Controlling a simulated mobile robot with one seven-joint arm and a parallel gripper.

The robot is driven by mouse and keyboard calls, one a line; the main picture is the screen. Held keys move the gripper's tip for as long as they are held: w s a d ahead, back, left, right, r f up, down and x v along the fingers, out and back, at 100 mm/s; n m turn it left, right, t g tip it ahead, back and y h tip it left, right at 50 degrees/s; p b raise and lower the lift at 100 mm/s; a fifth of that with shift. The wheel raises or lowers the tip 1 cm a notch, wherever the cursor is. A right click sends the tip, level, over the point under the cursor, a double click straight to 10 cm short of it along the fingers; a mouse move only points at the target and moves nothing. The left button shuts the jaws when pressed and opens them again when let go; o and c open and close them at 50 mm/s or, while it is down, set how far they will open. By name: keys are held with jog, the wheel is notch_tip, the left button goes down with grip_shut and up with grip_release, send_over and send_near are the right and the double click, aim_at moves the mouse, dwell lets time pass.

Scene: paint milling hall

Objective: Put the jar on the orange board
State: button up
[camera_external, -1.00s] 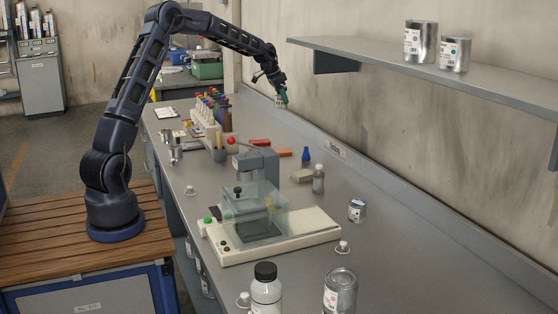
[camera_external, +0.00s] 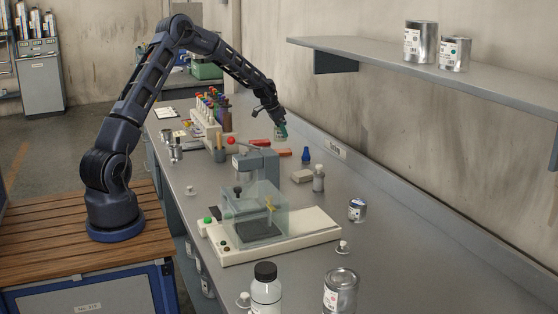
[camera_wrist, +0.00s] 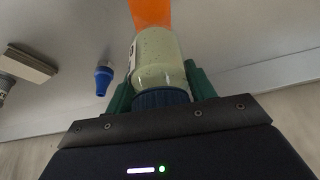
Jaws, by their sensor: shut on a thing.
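The jar (camera_wrist: 157,58) is pale green and see-through with a dark blue lid. In the wrist view it lies between the two green fingers of my gripper (camera_wrist: 158,88), which is shut on it, with the lid toward the palm. In the external view my gripper (camera_external: 282,130) holds the small jar (camera_external: 278,134) above the far part of the bench. The orange board (camera_wrist: 150,12) shows beyond the jar at the top of the wrist view, partly cut off and partly hidden by the jar.
A machine with a clear guard (camera_external: 255,210) fills the middle. A bottle rack (camera_external: 206,118) stands left. The wall borders the bench on the right.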

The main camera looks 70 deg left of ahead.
aim_at(282, 139)
jog(key=shift+f, duration=2.2)
jog(key=shift+f, duration=0.1)
jog(key=o, duration=1.5)
jog(key=shift+o, duration=0.2)
